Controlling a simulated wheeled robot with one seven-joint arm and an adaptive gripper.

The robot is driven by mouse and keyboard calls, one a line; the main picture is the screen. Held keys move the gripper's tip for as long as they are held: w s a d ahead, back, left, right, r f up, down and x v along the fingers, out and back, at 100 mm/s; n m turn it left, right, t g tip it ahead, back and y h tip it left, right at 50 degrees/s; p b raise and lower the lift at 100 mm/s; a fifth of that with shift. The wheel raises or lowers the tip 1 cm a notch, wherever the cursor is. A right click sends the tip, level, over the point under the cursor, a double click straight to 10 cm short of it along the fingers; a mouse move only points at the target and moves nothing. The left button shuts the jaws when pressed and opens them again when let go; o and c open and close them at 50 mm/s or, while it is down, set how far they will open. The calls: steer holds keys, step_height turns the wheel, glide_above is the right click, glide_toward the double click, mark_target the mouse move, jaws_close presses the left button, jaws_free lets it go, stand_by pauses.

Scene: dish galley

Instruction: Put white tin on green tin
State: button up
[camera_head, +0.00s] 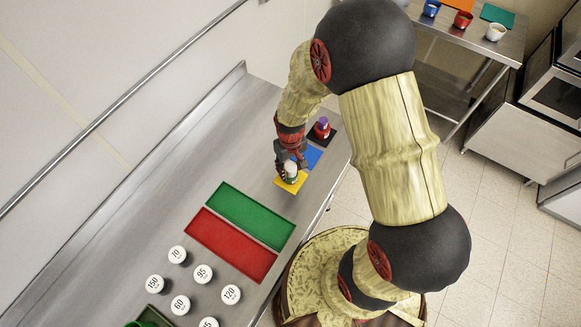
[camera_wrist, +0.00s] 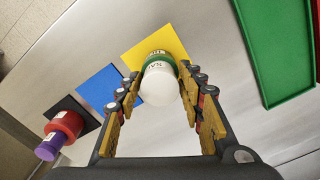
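The white tin (camera_wrist: 158,88) shows its round pale end toward the wrist camera, between the fingers of my gripper (camera_wrist: 160,75). The green tin (camera_wrist: 147,61), with a pale lettered label, shows directly behind it over the yellow mat (camera_wrist: 171,39). The two line up and look stacked, white uppermost; a small gap between them cannot be ruled out. In the head view, my gripper (camera_head: 285,160) is low over the yellow mat (camera_head: 290,184), and the white tin (camera_head: 291,169) shows at its fingers. The fingers flank the tin closely; whether they press on it is unclear.
A purple tin (camera_wrist: 48,149) stands on a red tin (camera_wrist: 67,122) on a black mat (camera_head: 333,133). The blue mat (camera_wrist: 101,87) between is bare. Green (camera_head: 250,214) and red (camera_head: 229,245) trays lie empty nearby. Several numbered white discs (camera_head: 231,294) stand farther along the counter.

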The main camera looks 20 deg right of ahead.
steer(key=shift+o, duration=1.2)
steer(key=shift+w+r, duration=0.1)
steer(key=shift+r, duration=0.45)
step_height(320, 180, up, 11)
step_height(320, 180, up, 15)
steer(key=t, duration=0.3)
glide_above(291, 166)
steer(key=s, duration=0.4)
steer(key=s+r+m+t, duration=0.1)
steer(key=s+r+t, duration=0.1)
steer(key=s+r, duration=0.8)
steer(key=shift+r+t+p, duration=0.15)
steer(key=shift+t+p, duration=0.15)
steer(key=shift+p, duration=0.05)
steer(key=shift+s+a, duration=0.1)
